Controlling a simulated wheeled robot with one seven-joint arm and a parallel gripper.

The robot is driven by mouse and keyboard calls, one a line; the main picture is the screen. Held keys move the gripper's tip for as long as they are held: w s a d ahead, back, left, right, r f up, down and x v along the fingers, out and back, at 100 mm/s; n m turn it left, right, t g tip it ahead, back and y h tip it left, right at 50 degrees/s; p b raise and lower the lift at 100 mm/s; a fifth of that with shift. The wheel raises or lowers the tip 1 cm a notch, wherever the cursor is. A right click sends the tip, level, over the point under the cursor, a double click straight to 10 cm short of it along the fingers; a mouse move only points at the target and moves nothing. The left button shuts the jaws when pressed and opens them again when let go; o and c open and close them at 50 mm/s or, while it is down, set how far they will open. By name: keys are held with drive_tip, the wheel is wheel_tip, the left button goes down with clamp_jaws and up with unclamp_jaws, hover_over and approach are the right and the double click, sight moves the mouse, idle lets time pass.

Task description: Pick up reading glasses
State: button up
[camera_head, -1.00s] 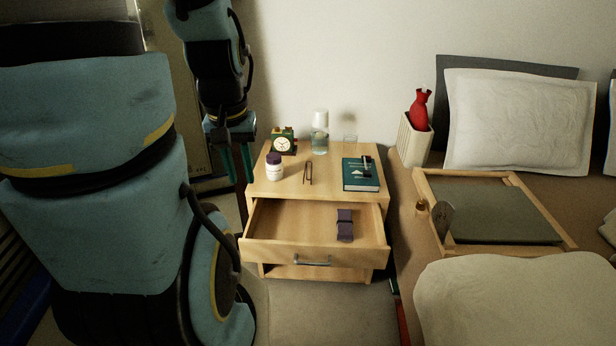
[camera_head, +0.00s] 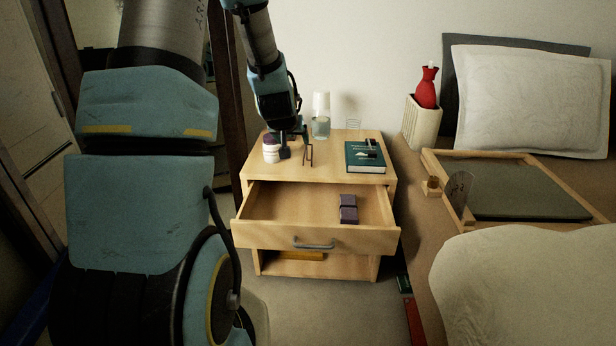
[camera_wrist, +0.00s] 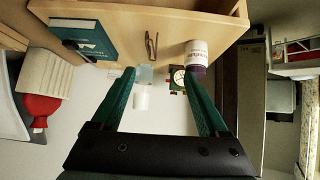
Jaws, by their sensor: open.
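The reading glasses (camera_head: 308,156) appear as a thin, brown, folded frame on the nightstand top (camera_head: 330,172), between a white jar and a green book. They also show in the wrist view (camera_wrist: 151,46), near the top middle, beyond the gap between my fingers. My gripper (camera_head: 295,143) is open and empty over the back left of the nightstand, beside the jar and close to the glasses. In the wrist view the two green fingers (camera_wrist: 158,76) are spread wide with nothing between them touching either one. In the head view my gripper hides the clock.
The purple-lidded jar (camera_head: 271,150) stands left of the glasses, and the green book (camera_head: 365,157) with a dark item lies right. A water carafe (camera_head: 321,120) and glass (camera_head: 353,126) stand behind. The drawer (camera_head: 290,233) is open, holding a dark purple case (camera_head: 348,208).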

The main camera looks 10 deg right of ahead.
sight(308, 152)
drive_tip(key=w+d+f+t+b, duration=0.1)
drive_tip(key=w+f+b, duration=0.1)
drive_tip(key=w+f, duration=0.1)
drive_tip(key=w+d+f+t+b, duration=0.1)
drive_tip(key=w+d+f+b, duration=0.1)
drive_tip(key=w+f, duration=0.1)
drive_tip(key=w+d+f+t+b, duration=0.1)
drive_tip(key=w+f+t+b, duration=0.1)
drive_tip(key=w+f, duration=0.1)
drive_tip(key=shift+w+d+f+n+b, duration=0.2)
drive_tip(key=shift+d+f+n+b, duration=0.2)
drive_tip(key=shift+f, duration=0.3)
drive_tip(key=x, duration=0.5)
drive_tip(key=shift+w, duration=0.4)
drive_tip(key=shift+b+x, duration=0.35)
drive_tip(key=shift+x, duration=2.25)
clamp_jaws()
